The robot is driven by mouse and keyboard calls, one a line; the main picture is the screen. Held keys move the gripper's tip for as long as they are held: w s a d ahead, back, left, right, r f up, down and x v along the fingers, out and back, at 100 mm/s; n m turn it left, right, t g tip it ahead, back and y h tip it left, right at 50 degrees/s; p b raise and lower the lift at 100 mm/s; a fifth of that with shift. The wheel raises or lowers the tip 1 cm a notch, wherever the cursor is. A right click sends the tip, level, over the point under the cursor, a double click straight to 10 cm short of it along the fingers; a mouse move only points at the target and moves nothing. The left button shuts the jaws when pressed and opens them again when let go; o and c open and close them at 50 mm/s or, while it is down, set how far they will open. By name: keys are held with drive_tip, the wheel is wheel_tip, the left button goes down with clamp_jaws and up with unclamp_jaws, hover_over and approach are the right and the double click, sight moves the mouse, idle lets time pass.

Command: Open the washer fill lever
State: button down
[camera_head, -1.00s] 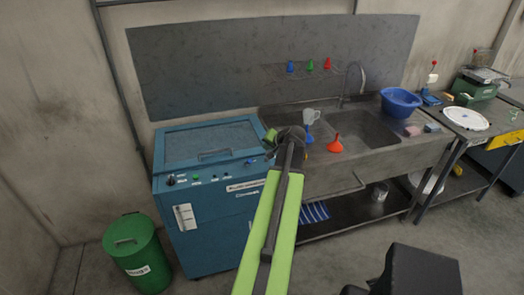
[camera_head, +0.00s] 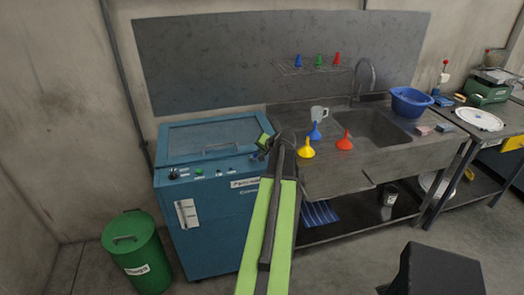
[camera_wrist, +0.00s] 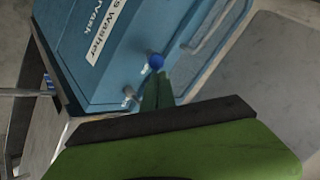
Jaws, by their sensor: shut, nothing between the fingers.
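The washer (camera_head: 213,225) is a blue cabinet with a lidded top and a sloped control strip, left of the sink. A small blue knob (camera_wrist: 156,62), which looks like the end of the fill lever, stands out from its panel in the wrist view. My gripper (camera_head: 263,145) is at the right end of the control strip in the head view and hides the knob there. In the wrist view my shut, empty green fingers (camera_wrist: 157,84) point at the blue knob, with their tips right by it. I cannot tell whether they touch it.
A black dial (camera_head: 173,174) and a green button (camera_head: 199,171) sit on the strip's left. A green bin (camera_head: 138,258) stands on the floor at left.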

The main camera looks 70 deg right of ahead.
drive_tip(key=shift+s+a+f+b, duration=0.35)
drive_tip(key=shift+a+f+b, duration=0.35)
drive_tip(key=shift+f, duration=0.05)
drive_tip(key=shift+w+a, duration=0.1)
drive_tip(key=shift+r, duration=0.15)
drive_tip(key=shift+w+r+p, duration=0.15)
drive_tip(key=shift+r+p, duration=0.55)
drive_tip(key=shift+p, duration=0.1)
